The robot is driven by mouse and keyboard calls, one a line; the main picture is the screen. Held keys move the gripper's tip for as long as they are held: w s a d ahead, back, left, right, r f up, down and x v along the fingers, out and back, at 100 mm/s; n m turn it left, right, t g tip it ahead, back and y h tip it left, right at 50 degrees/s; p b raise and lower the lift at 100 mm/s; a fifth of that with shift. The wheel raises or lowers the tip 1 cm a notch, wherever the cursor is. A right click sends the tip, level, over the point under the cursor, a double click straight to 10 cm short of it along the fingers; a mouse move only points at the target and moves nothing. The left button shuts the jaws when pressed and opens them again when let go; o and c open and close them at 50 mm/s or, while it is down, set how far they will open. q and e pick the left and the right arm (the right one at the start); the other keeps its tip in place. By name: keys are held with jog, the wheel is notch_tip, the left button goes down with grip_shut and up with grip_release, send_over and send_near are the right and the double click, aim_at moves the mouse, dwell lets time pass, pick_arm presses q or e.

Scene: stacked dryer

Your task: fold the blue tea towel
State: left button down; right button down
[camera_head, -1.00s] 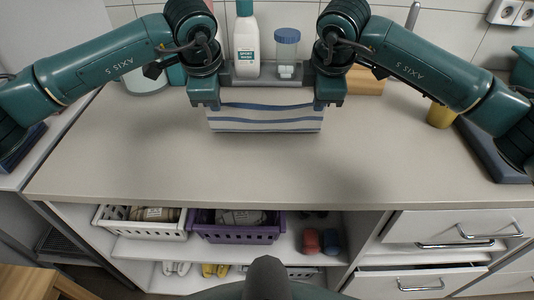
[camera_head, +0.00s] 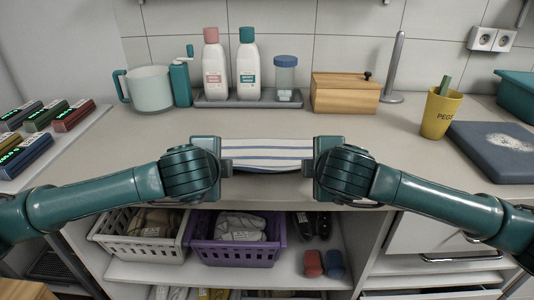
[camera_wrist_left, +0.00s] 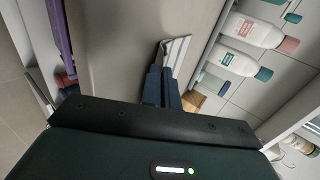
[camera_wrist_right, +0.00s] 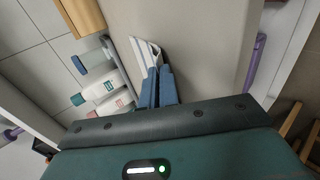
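The tea towel (camera_head: 266,155) is white with blue stripes. It is stretched between my two grippers over the front part of the worktop (camera_head: 400,163). My left gripper (camera_head: 227,164) is shut on its left end and my right gripper (camera_head: 307,166) is shut on its right end. In the left wrist view the towel (camera_wrist_left: 177,50) comes out between the closed fingers (camera_wrist_left: 160,80); in the right wrist view the towel (camera_wrist_right: 146,52) does the same at the fingers (camera_wrist_right: 158,85). I cannot tell how much of it touches the worktop.
A tray (camera_head: 248,102) with two bottles and a blue-lidded jar (camera_head: 285,78) stands behind, beside a wooden box (camera_head: 345,93). A white jug (camera_head: 150,88) is left, a yellow peg cup (camera_head: 440,112) right. Baskets (camera_head: 238,250) sit below. The worktop between towel and tray is clear.

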pick_arm(q)
jog(key=c, duration=1.3)
grip_release()
pick_arm(e)
jog(key=c, duration=1.3)
grip_release()
pick_arm(q)
jog(key=s+r, duration=0.2)
jog(key=r, duration=0.1)
jog(key=s+r, duration=0.2)
jog(key=r, duration=0.1)
jog(key=s+r, duration=0.2)
jog(key=r, duration=0.1)
pick_arm(e)
jog(key=s+r, duration=0.2)
jog(key=r, duration=0.1)
jog(key=s+r, duration=0.2)
jog(key=r, duration=0.1)
jog(key=s+r, duration=0.2)
jog(key=r, duration=0.1)
